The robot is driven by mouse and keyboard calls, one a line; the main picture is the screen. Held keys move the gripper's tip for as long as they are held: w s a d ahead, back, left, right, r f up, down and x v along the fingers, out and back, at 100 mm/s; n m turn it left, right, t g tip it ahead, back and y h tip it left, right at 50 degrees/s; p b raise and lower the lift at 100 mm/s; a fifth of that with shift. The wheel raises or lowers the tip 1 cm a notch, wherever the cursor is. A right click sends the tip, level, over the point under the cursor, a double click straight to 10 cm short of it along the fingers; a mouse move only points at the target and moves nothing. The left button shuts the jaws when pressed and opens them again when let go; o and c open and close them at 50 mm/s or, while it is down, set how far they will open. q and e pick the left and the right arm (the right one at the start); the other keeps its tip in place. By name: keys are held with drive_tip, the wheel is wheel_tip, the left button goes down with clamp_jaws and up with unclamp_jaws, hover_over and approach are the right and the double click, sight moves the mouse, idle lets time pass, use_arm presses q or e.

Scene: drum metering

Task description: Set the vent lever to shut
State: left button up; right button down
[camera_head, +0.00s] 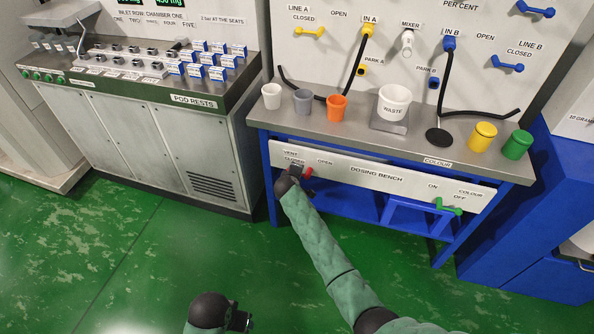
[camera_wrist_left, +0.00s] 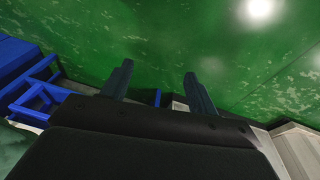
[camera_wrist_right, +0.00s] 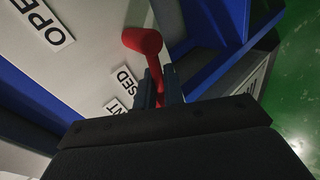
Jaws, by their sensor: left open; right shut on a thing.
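The red vent lever (camera_head: 308,173) is on the left part of the dosing bench's front panel, near the CLOSED and OPEN labels. My right gripper (camera_head: 296,170) is at the lever and partly hides it. In the right wrist view the lever's round end (camera_wrist_right: 142,40) is clear. Its handle runs between the fingers of my right gripper (camera_wrist_right: 160,82), which are shut on it. The handle lies on the side of the CLOSED label (camera_wrist_right: 125,82), away from the OPEN label (camera_wrist_right: 40,22). My left gripper (camera_head: 240,320) is open and empty over the floor; its fingers (camera_wrist_left: 158,78) are apart.
The dosing bench (camera_head: 380,174) carries cups and a waste pot (camera_head: 394,103) on top. A green colour lever (camera_head: 448,206) sits at the panel's right. A pod rests cabinet (camera_head: 150,145) stands left. Green floor (camera_head: 130,250) is free in front.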

use_arm(q)
drive_tip(key=shift+w+f, duration=0.2)
drive_tip(key=shift+f, duration=0.85)
use_arm(e)
drive_tip(key=shift+f+n+g+h, duration=0.3)
drive_tip(key=shift+f+n+h, duration=0.05)
drive_tip(key=shift+n+h, duration=0.15)
use_arm(q)
drive_tip(key=shift+f, duration=0.15)
use_arm(e)
drive_tip(key=c, duration=1.6)
unclamp_jaws()
drive_tip(key=shift+f, duration=0.1)
drive_tip(key=shift+s+a, duration=0.1)
use_arm(q)
drive_tip(key=r, duration=0.1)
drive_tip(key=s+r, duration=0.1)
drive_tip(key=r, duration=0.2)
drive_tip(key=shift+s+r+b, duration=0.25)
drive_tip(key=shift+r+b, duration=0.05)
drive_tip(key=shift+b, duration=0.05)
use_arm(e)
drive_tip(key=v, duration=0.7)
drive_tip(key=shift+s+a+r, duration=0.1)
drive_tip(key=shift+s+r, duration=0.1)
drive_tip(key=shift+r, duration=0.05)
